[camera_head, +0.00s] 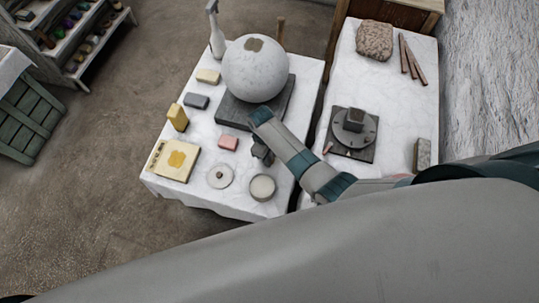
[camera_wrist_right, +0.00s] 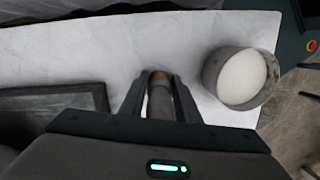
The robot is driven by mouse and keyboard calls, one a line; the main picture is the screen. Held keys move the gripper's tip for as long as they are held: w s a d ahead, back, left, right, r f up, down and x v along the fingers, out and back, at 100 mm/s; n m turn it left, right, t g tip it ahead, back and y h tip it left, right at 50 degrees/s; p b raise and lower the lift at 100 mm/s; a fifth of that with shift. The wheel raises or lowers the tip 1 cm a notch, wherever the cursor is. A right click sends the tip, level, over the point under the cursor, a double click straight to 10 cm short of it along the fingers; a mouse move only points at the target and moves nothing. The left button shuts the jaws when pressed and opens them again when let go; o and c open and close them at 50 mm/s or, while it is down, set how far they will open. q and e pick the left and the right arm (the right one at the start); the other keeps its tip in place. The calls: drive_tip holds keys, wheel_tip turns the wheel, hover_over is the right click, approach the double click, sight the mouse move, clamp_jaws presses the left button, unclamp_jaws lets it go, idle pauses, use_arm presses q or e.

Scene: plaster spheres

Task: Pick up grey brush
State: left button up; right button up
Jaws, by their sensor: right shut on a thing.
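My right gripper (camera_head: 262,154) is over the left table, near the front corner of the dark slab under the sphere. In the right wrist view its two fingers stand on either side of a slim grey thing with a brownish end, which looks like the grey brush (camera_wrist_right: 160,100). The gripper is shut on it. The fingers and palm hide much of the brush, and I cannot make it out in the head view. I cannot tell whether it touches the table. My left gripper is not in view.
A plaster sphere (camera_head: 254,72) stands on the dark slab (camera_head: 232,118). A round pot with white contents (camera_head: 262,187) is close in front of the gripper and beside it in the wrist view (camera_wrist_right: 240,75). A pink block (camera_head: 228,143) and lidded disc (camera_head: 220,176) lie left.

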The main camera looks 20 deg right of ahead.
drive_tip(key=shift+r, duration=0.8)
wheel_tip(320, 180, up, 2)
drive_tip(key=shift+w+r, duration=0.1)
drive_tip(key=s+d+r, duration=0.2)
drive_tip(key=s+r, duration=0.1)
drive_tip(key=s, duration=0.2)
drive_tip(key=s+d+r+b, duration=0.1)
drive_tip(key=s+d+r, duration=0.1)
drive_tip(key=s+r, duration=0.2)
drive_tip(key=shift+s+d, duration=0.35)
drive_tip(key=shift+s, duration=0.55)
drive_tip(key=shift+w, duration=0.1)
